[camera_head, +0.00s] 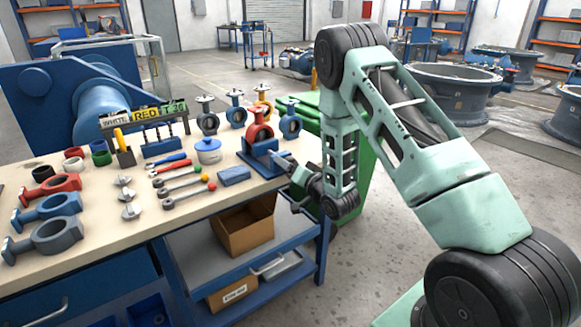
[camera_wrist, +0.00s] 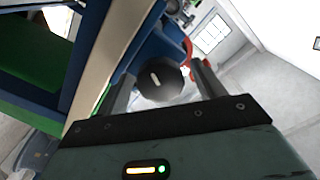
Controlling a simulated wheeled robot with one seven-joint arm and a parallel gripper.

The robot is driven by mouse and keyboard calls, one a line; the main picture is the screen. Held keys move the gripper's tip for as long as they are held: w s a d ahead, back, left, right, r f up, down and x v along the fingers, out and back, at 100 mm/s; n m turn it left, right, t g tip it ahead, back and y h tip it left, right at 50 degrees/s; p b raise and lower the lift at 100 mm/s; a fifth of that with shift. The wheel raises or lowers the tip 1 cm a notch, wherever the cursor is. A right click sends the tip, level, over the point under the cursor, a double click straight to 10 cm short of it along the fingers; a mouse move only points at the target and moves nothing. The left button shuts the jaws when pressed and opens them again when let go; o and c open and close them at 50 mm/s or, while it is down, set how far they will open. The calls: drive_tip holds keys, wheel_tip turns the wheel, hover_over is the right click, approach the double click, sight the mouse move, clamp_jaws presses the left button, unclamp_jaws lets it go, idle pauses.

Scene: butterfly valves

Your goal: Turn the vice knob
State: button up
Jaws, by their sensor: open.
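The blue vice (camera_head: 262,152) stands at the right end of the workbench and holds a red butterfly valve (camera_head: 259,130). My gripper (camera_head: 283,166) is at the vice's right side, past the bench edge. In the wrist view my gripper (camera_wrist: 163,72) is open, with one finger on each side of the round black vice knob (camera_wrist: 158,88). The knob has a short white mark on its face, tilted slightly from upright. I see no clear contact between fingers and knob.
Several valves stand behind the vice. A green bin (camera_head: 365,165) is close behind my forearm.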

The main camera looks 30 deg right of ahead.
drive_tip(key=c, duration=1)
drive_tip(key=shift+n+b, duration=0.35)
drive_tip(key=shift+n, duration=0.05)
